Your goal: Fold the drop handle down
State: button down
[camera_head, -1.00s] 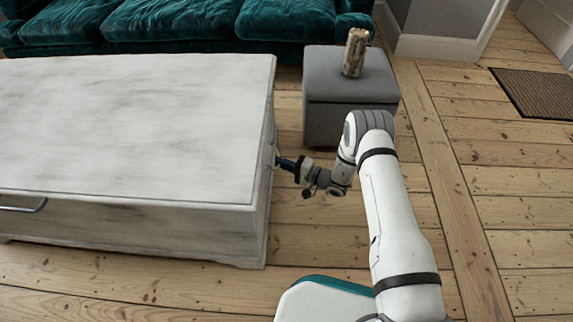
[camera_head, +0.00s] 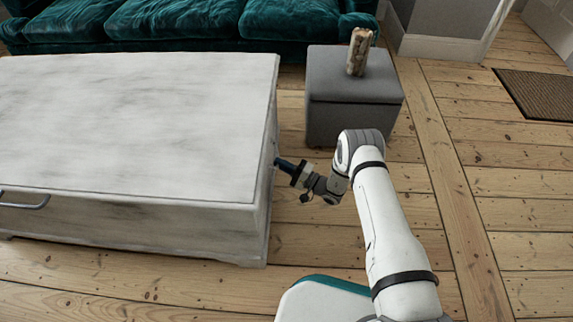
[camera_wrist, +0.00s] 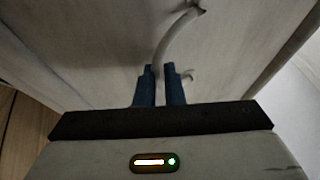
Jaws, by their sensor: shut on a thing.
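The drop handle (camera_wrist: 173,42) is a pale curved metal bar on the end panel of a white-washed chest (camera_head: 130,120). In the wrist view one end of the bar meets the panel near the top, and the bar curves down between my blue fingertips. My gripper (camera_wrist: 160,76) is shut on it. The handle is too small and hidden to make out there. A small metal bit shows just right of the fingers in the wrist view.
Another bar handle (camera_head: 25,205) is on the chest's front. A grey ottoman (camera_head: 350,115) with a patterned cylindrical object (camera_head: 357,52) stands behind my arm. A teal sofa (camera_head: 190,20) is at the back. The floorboards to the right are clear, up to a brown mat (camera_head: 540,92).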

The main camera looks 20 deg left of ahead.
jog(key=c, duration=1.5)
grip_release()
jog(key=shift+c, duration=0.2)
jog(key=p+v, duration=0.2)
jog(key=v, duration=0.6)
jog(key=shift+p, duration=0.3)
